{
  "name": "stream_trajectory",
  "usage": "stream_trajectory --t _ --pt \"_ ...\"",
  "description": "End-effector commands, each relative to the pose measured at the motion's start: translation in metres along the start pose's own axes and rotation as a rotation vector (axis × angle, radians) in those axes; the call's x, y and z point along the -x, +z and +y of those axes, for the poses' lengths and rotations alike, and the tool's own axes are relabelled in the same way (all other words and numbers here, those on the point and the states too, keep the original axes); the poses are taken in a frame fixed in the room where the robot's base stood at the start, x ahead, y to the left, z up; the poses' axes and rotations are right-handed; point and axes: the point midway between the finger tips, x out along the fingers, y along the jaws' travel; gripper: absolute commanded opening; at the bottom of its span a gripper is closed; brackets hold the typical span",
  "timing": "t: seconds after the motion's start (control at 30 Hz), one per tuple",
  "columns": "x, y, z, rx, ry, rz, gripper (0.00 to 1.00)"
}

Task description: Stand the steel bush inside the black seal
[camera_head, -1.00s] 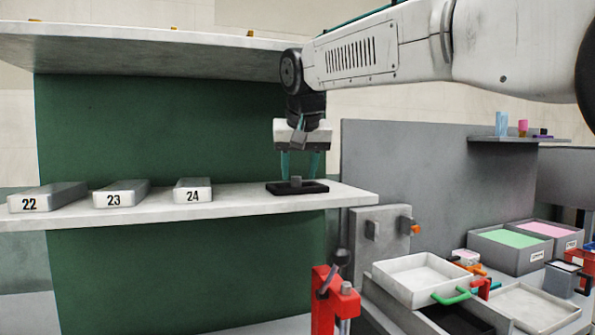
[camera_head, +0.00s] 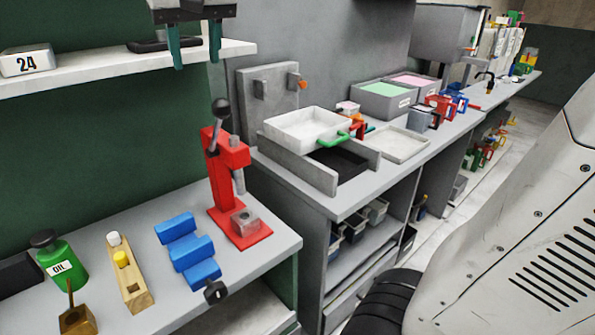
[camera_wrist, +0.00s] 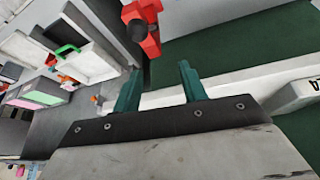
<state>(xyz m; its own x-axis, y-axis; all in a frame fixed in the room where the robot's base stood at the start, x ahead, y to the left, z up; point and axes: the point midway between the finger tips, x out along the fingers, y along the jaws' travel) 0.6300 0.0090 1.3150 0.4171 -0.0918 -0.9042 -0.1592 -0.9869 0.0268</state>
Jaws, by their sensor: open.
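The black seal (camera_head: 150,46) lies on the white shelf in the head view, partly covered by my gripper. The steel bush cannot be made out now; the place on the seal where a small grey piece showed a second ago is behind my gripper. My gripper (camera_head: 196,58) is open and empty, its two green fingers wide apart, in front of the shelf edge. In the wrist view my gripper (camera_wrist: 160,70) has nothing between its fingers, and neither seal nor bush can be made out there.
Block 24 (camera_head: 28,61) stands left on the shelf (camera_head: 95,75). Below are a red press (camera_head: 228,185), blue blocks (camera_head: 185,250), a wooden holder (camera_head: 128,272) and a green oil bottle (camera_head: 62,262). A white tray (camera_head: 305,130) stands on the right bench.

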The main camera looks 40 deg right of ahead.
Motion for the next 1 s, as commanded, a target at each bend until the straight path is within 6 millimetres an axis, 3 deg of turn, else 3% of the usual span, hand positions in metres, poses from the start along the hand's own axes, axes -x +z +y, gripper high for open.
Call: stream_trajectory --t 0.03,0.2,0.3,0.4,0.53,1.0 --pt "-0.011 0.034 0.015 0.014 0.002 -0.039 0.42" --pt "-0.06 0.154 0.049 0.084 -0.016 -0.185 0.42" --pt "-0.085 0.214 0.06 0.114 -0.038 -0.255 0.42" --pt "-0.102 0.254 0.065 0.133 -0.056 -0.299 0.42" --pt "-0.111 0.275 0.067 0.145 -0.066 -0.322 0.42" --pt "-0.112 0.275 0.067 0.146 -0.066 -0.323 0.42"
